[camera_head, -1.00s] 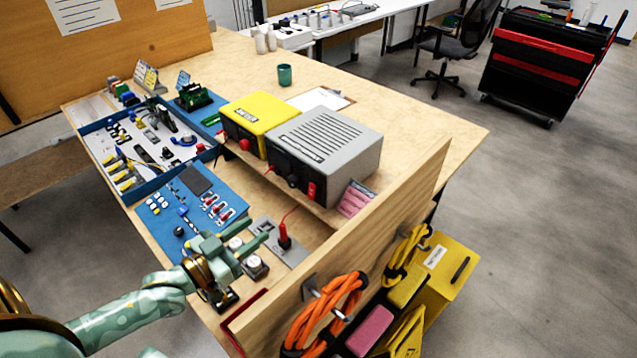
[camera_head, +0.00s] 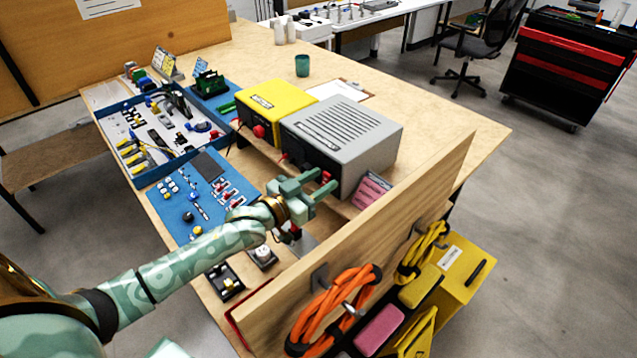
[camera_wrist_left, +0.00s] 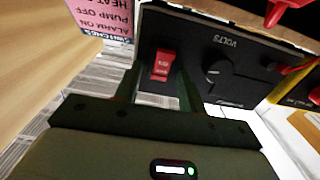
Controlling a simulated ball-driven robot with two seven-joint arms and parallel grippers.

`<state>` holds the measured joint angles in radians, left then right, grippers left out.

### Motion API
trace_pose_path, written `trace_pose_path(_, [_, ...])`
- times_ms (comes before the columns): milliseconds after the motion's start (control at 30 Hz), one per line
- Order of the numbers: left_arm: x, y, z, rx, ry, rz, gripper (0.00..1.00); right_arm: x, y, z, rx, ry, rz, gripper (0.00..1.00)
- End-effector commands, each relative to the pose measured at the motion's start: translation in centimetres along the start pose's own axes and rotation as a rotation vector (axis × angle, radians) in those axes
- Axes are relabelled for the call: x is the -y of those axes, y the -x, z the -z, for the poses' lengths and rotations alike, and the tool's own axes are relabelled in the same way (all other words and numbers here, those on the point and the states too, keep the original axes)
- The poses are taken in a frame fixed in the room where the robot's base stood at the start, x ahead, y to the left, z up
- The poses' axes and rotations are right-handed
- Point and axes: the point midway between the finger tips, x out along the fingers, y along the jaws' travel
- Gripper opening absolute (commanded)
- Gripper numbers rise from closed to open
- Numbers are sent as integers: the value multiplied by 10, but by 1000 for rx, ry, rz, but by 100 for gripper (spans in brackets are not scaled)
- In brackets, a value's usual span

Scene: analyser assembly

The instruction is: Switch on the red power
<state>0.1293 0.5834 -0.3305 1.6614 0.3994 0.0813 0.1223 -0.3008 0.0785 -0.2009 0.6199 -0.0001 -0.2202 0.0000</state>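The red power switch (camera_wrist_left: 163,65) is a rocker on the dark front panel of the grey power supply (camera_head: 345,130). In the head view the red switch (camera_head: 326,177) shows partly, between my left fingers. My left gripper (camera_head: 325,182) is just in front of that panel. In the left wrist view its two dark fingers (camera_wrist_left: 158,82) are apart, one on each side of the switch, with nothing held between them. I cannot tell whether they touch the panel. My right gripper is not in view.
A VOLTS knob (camera_wrist_left: 216,72) is right of the switch in the wrist view. A pink note (camera_head: 371,190) stands beside the supply. A yellow box (camera_head: 262,103) is left of it. A wooden board (camera_head: 400,225) rises along the bench's near right side.

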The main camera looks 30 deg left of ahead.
Motion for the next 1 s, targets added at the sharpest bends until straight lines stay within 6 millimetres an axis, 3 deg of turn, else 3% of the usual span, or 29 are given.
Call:
trace_pose_path(200, [0,0,0,0,0,0,37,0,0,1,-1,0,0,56])
trace_pose_path(333, [0,0,0,0,0,0,1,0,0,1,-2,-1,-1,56])
trace_pose_path(567, [0,0,-5,-29,1,1,0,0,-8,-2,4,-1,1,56])
trace_pose_path(800, [1,1,-22,-282,4,2,0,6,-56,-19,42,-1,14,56])
trace_pose_path(1000, [1,2,-20,-437,2,2,0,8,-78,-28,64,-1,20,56])
